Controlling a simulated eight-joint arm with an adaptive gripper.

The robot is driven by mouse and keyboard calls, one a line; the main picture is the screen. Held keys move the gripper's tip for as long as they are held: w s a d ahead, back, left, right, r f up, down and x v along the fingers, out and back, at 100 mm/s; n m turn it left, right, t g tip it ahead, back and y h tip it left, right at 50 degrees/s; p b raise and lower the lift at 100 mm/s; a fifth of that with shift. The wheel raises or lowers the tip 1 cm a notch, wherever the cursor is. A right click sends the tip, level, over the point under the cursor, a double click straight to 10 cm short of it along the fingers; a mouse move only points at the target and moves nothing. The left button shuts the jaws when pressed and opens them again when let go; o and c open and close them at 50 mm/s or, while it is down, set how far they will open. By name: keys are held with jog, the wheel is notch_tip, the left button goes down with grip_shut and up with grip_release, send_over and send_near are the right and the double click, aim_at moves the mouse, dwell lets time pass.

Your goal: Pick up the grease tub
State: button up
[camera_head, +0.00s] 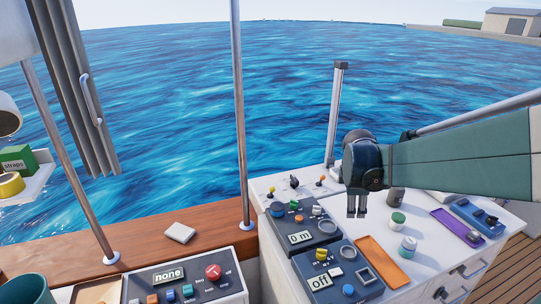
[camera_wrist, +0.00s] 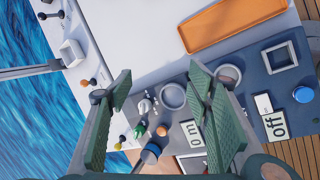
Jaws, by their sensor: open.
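Two small tubs stand on the white counter at the right in the head view: a tub with a green lid (camera_head: 397,219) and, nearer, a pale tub with a blue-grey band (camera_head: 407,247). A dark grey container (camera_head: 396,196) stands behind them, close to my arm. No label is readable, so I cannot tell which is the grease tub. My gripper (camera_head: 357,214) points down, open and empty, left of the tubs and above the counter. In the wrist view its fingers (camera_wrist: 160,85) are apart with nothing between them; neither tub shows there.
An orange tray (camera_head: 382,262) lies in front of my gripper, and it also shows in the wrist view (camera_wrist: 230,24). Control panels marked "0 m" (camera_head: 300,237) and "off" (camera_head: 320,282) lie to the left. A purple tray (camera_head: 456,228) and blue device (camera_head: 476,216) lie right of the tubs.

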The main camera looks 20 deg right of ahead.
jog(key=d+f+n+g, duration=0.1)
jog(key=d+f+n, duration=0.25)
jog(key=d, duration=0.75)
jog(key=n+g, duration=0.2)
jog(key=n, duration=0.1)
send_over(398, 217)
jog(key=a, duration=0.2)
jog(key=shift+m+h, duration=0.25)
jog(key=shift+h, duration=0.05)
jog(key=f, duration=0.6)
jog(key=shift+s+a, duration=0.1)
jog(key=shift+a, duration=0.1)
jog(key=shift+x, duration=1.35)
jog(key=shift+b+x, duration=0.6)
jog(key=shift+x, duration=1.95)
jog(key=shift+d, duration=0.1)
